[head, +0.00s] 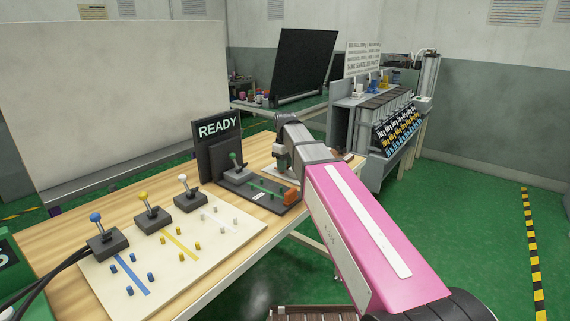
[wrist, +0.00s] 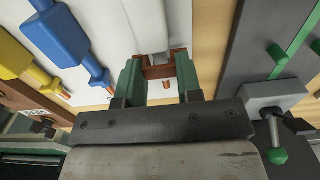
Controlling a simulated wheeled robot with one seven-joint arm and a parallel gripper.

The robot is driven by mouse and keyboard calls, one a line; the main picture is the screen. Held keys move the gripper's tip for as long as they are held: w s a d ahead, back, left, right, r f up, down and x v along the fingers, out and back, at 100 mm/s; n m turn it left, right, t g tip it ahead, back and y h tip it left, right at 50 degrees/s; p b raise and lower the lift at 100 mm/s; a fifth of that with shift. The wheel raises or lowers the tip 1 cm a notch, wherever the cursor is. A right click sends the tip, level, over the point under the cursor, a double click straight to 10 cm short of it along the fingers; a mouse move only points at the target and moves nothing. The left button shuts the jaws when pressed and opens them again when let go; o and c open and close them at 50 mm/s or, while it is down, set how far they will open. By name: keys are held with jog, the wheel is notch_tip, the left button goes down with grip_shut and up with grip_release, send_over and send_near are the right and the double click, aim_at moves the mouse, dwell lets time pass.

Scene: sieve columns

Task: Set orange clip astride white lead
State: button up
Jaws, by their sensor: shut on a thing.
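My gripper (wrist: 161,82) is shut on the orange clip (wrist: 160,71), a small reddish-brown bracket between its green fingertips in the wrist view. The white lead (wrist: 147,22) runs down from the top of that view to the clip, and the clip's sides lie across its end. I cannot tell whether the clip is seated on the lead or just above it. A copper tip shows just below the clip. In the head view my gripper (head: 283,157) is low over the far end of the table, and the clip is hidden there.
A blue lead (wrist: 68,38) and a yellow lead (wrist: 28,62) lie left of the white one. A grey board with a green line (wrist: 290,50) and a green-knobbed lever (wrist: 275,130) is close on the right. A READY sign (head: 218,130) stands behind it.

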jog(key=shift+f, duration=0.2)
jog(key=o, duration=1)
jog(key=shift+c, duration=0.2)
notch_tip(320, 180, up, 13)
jog(key=shift+r, duration=0.15)
